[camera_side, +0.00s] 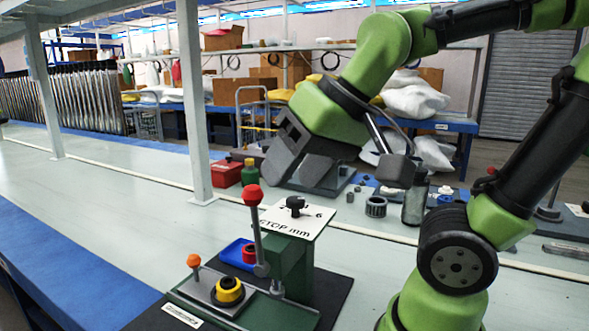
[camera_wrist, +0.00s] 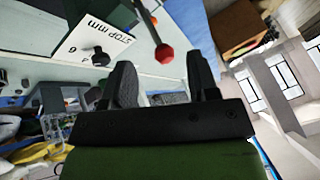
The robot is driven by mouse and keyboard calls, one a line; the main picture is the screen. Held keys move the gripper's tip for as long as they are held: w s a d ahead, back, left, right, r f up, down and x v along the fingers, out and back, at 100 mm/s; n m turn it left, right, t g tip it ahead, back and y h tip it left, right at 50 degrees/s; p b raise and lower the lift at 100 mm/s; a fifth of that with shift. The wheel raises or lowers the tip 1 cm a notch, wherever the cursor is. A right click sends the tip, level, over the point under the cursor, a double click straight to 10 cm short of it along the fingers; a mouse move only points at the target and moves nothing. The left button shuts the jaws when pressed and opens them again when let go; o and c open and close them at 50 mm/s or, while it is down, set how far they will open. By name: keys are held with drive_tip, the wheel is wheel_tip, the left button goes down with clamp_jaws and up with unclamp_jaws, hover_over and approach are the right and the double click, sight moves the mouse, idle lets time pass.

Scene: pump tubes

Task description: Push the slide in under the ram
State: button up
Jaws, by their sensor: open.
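The slide (camera_side: 207,295) is a flat grey plate on the green press base (camera_side: 270,315), with an orange-knobbed post at its left end. A yellow cup with a dark ring (camera_side: 228,290) sits on it. The slide lies in front of the green press column (camera_side: 290,266), which carries a lever with a red ball (camera_side: 253,195). The ram itself is not clearly visible. My gripper (camera_side: 302,165) is open and empty, above and behind the press. In the wrist view its fingers (camera_wrist: 162,78) are apart, and the red ball (camera_wrist: 164,53) shows beyond them.
A white "STOP mm" plate with a black knob (camera_side: 295,206) tops the column. A red box (camera_side: 226,174), green bottle (camera_side: 249,172) and metal cylinder (camera_side: 414,203) stand behind. The bench at left is clear.

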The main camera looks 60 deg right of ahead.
wheel_tip(320, 180, up, 5)
drive_tip(key=m+g+h, duration=0.2)
drive_tip(key=g+h, duration=0.1)
drive_tip(key=h, duration=0.1)
hover_over(194, 260)
drive_tip(key=s+a, duration=0.1)
drive_tip(key=s, duration=0.1)
wheel_tip(194, 260, down, 23)
drive_tip(key=x, duration=0.9)
drive_tip(key=shift+a+f, duration=0.2)
drive_tip(key=shift+f, duration=0.25)
drive_tip(key=shift+c, duration=0.4)
